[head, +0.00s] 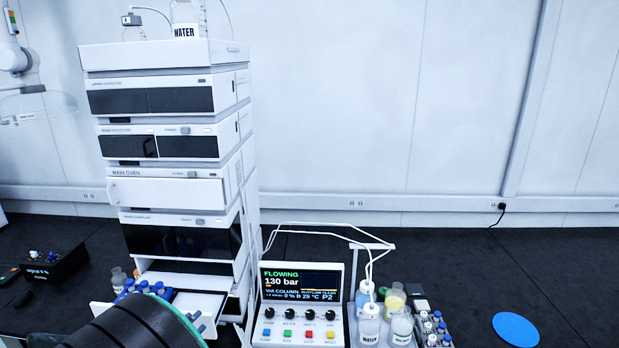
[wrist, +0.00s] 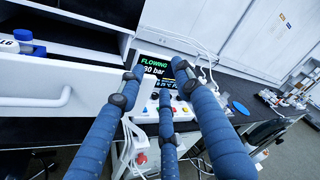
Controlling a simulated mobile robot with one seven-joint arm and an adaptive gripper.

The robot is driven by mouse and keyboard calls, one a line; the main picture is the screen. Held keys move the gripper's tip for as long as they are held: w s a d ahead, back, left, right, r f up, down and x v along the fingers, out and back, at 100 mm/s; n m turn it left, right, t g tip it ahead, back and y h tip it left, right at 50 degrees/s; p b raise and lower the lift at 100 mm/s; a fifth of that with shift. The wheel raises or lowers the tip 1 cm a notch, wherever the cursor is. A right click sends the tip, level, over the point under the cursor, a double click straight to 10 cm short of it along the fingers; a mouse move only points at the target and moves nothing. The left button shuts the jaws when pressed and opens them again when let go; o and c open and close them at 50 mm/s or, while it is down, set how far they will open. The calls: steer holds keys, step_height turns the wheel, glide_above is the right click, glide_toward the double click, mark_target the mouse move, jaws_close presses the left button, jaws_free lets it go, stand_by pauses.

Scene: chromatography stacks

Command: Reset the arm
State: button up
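My gripper (wrist: 159,80) has blue padded fingers, seen in the wrist view. They stand apart with nothing between them, so it is open and empty. Beyond the fingertips is the control panel (wrist: 150,66), reading FLOWING; it also shows in the head view (head: 300,305), at 130 bar. In the head view, a dark rounded part of my arm (head: 140,322) covers the bottom left, in front of the open drawer. My fingers are mostly hidden there.
The chromatography stack (head: 185,192) stands at left, its lower drawer (head: 208,303) pulled out with a blue-capped vial rack (head: 150,288). Bottles (head: 369,325) and a vial rack (head: 432,328) stand right of the panel. A blue disc (head: 515,329) lies on the otherwise clear right bench.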

steer(key=w+d+r+m+g+h, duration=0.1)
steer(key=d+r+m+g, duration=0.3)
steer(key=d, duration=0.7)
steer(key=d+r+m+g+h, duration=0.15)
steer(key=d+r+m, duration=0.35)
steer(key=d, duration=0.5)
steer(key=w+d+r+m+g+h, duration=0.1)
steer(key=d+r+m+g, duration=0.4)
steer(key=d, duration=0.6)
steer(key=s+d+r+m+g+y, duration=0.1)
steer(key=s+d+m, duration=0.35)
steer(key=d, duration=0.25)
steer(key=s+d+m+g+y, duration=0.2)
steer(key=s+d+m, duration=0.1)
steer(key=d+m, duration=0.35)
steer(key=s+d+r+m+t+y, duration=0.1)
steer(key=s+d+r+m+y, duration=0.1)
steer(key=s+d+m, duration=0.3)
steer(key=s+d+r+m+t+y, duration=0.1)
steer(key=s+d+m+y, duration=0.4)
steer(key=s+m, duration=0.9)
steer(key=shift+s+r+m, duration=0.3)
steer(key=shift+s+r, duration=0.3)
steer(key=shift+s, duration=0.1)
